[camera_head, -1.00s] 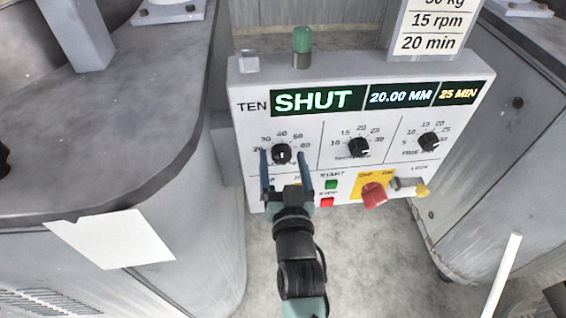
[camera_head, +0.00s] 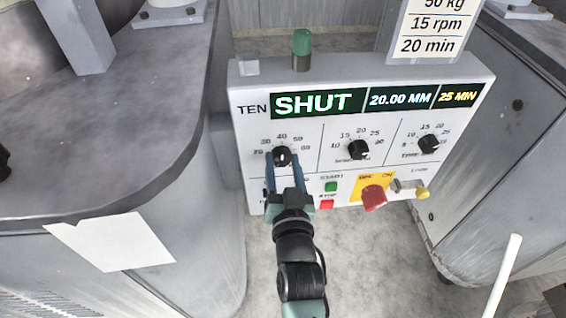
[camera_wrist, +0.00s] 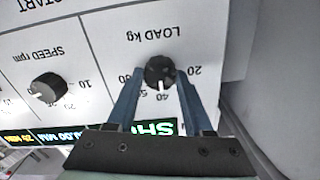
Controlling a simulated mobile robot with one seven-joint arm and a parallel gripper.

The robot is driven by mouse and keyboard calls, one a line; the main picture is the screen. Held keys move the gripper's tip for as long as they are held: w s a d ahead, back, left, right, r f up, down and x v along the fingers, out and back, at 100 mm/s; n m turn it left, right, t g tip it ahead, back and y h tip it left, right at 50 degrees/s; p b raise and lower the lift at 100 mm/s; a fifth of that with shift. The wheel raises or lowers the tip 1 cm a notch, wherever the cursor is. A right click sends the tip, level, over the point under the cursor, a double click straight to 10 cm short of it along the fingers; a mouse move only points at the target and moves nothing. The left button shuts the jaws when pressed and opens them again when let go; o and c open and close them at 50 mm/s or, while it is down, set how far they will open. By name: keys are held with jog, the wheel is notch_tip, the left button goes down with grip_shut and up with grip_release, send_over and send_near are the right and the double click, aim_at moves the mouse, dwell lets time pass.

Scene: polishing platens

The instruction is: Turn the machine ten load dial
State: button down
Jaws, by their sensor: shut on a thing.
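The machine ten panel (camera_head: 240,120) faces me, with a display reading SHUT, 20.00 MM and 25 MIN. Its load dial (camera_head: 282,154) is a round black knob at the left of the dial row. The same load dial (camera_wrist: 159,70) shows in the wrist view under upside-down "LOAD kg" lettering, its white mark pointing near 40. My gripper (camera_head: 282,161) has its two blue fingers shut on the dial, one on each side. In the wrist view my gripper (camera_wrist: 160,76) reaches the dial from the bottom of the picture.
The speed dial (camera_head: 358,149) and time dial (camera_head: 429,143) sit to the right. Below are a green start button (camera_head: 331,186), a red stop button (camera_head: 326,204), a red switch (camera_head: 374,197) and a yellow-tipped lock (camera_head: 421,193). A grey machine body (camera_head: 190,190) stands left.

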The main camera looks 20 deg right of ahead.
jog(key=m+p, duration=0.1)
jog(key=m, duration=0.2)
jog(key=shift+f+m+p, duration=0.1)
jog(key=shift+m+p, duration=0.4)
jog(key=shift+m, duration=1.7)
jog(key=shift+c, duration=1.5)
grip_release()
jog(key=shift+s, duration=0.1)
jog(key=p+v, duration=0.1)
jog(key=v, duration=1.2)
